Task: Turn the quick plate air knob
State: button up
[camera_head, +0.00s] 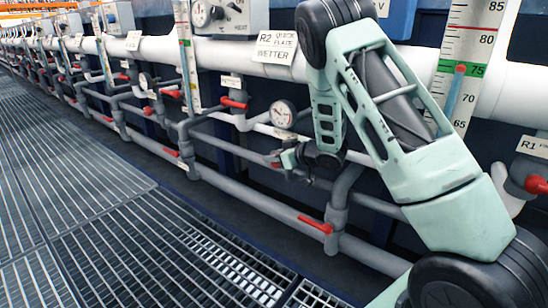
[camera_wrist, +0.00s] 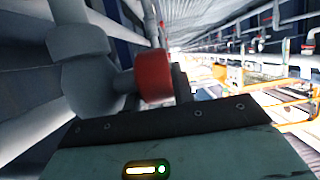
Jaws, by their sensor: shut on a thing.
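My gripper (camera_head: 284,160) is at the grey pipework below the round pressure gauge (camera_head: 283,113). In the wrist view a red knob (camera_wrist: 154,77) on a grey valve body (camera_wrist: 88,82) sits right at the front of my gripper, which is shut on it. The jaws are mostly hidden there behind the dark edge of the gripper body. In the head view only a little red shows beside the fingers. A label on the white pipe above reads R2 quick plate wetter (camera_head: 276,45). No label on the held knob is readable.
Another red handle (camera_head: 315,224) is on the lower pipe, and one (camera_head: 235,102) is up to the left. The grated floor (camera_head: 110,230) at the left is clear.

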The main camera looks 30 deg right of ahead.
jog(key=shift+f, duration=0.1)
jog(key=t+b, duration=0.1)
jog(key=b, duration=0.1)
jog(key=t+y+b, duration=0.1)
jog(key=t+b, duration=0.1)
jog(key=shift+s+d, duration=0.15)
jog(key=shift+s, duration=0.05)
jog(key=shift+s+r+t+y+b, duration=0.1)
jog(key=shift+r+t+y+b, duration=0.15)
jog(key=shift+t+b, duration=0.45)
jog(key=shift+s+r+t+y+b, duration=0.1)
jog(key=shift+t+y+b, duration=0.25)
jog(key=shift+t+b, duration=0.3)
jog(key=shift+r, duration=0.1)
jog(key=o, duration=0.7)
jog(key=shift+s, duration=0.1)
